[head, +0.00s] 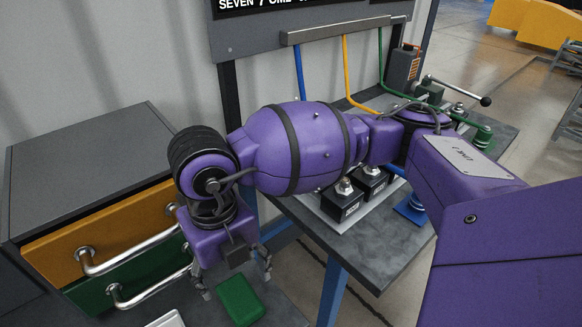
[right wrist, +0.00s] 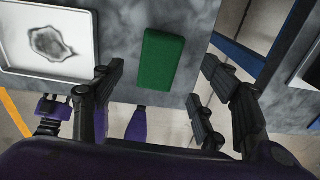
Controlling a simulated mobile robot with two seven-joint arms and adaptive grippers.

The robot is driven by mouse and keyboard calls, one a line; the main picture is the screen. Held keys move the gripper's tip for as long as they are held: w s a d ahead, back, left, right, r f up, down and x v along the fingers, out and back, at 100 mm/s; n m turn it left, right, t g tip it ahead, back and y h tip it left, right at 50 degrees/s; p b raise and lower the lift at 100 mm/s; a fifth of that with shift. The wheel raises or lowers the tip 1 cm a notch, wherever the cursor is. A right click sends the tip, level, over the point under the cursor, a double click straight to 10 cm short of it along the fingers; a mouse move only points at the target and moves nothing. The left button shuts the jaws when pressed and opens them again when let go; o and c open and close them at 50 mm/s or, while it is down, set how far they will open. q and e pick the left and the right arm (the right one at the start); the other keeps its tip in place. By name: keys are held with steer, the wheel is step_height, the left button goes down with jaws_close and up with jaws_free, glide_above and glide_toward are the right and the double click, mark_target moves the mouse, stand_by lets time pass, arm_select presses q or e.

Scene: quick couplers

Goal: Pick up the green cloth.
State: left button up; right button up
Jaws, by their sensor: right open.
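The green cloth (head: 240,300) lies as a flat, folded block on the grey table at the bottom of the head view. In the right wrist view the cloth (right wrist: 164,60) is upper middle, whole and unobstructed. My right gripper (head: 236,284) points down at the cloth, its fingers apart and empty. In the right wrist view its fingers (right wrist: 162,72) frame the cloth left and right, with a gap on each side. The height above the cloth is hard to judge. My left gripper does not show in the head view.
A white tray (right wrist: 18,48) with a dark stain lies left of the cloth. A drawer cabinet (head: 85,165) with orange and green drawers stands at the left. A bench (head: 375,255) with black coupler blocks (head: 343,203) and hanging hoses stands behind my right arm.

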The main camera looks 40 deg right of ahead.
mark_target(239, 296)
steer(key=shift+s+f, duration=0.3)
steer(key=shift+f, duration=0.3)
steer(key=shift+s+f, duration=0.25)
steer(key=shift+f, duration=0.35)
step_height(239, 296, down, 4)
steer(key=shift+f, duration=0.5)
steer(key=shift+w, duration=0.1)
steer(key=c, duration=1)
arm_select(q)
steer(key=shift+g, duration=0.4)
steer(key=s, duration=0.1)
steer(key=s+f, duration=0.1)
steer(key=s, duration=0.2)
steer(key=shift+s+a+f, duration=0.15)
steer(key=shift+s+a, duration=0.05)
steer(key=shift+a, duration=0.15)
arm_select(e)
steer(key=shift+r, duration=0.1)
steer(key=shift+c, duration=0.7)
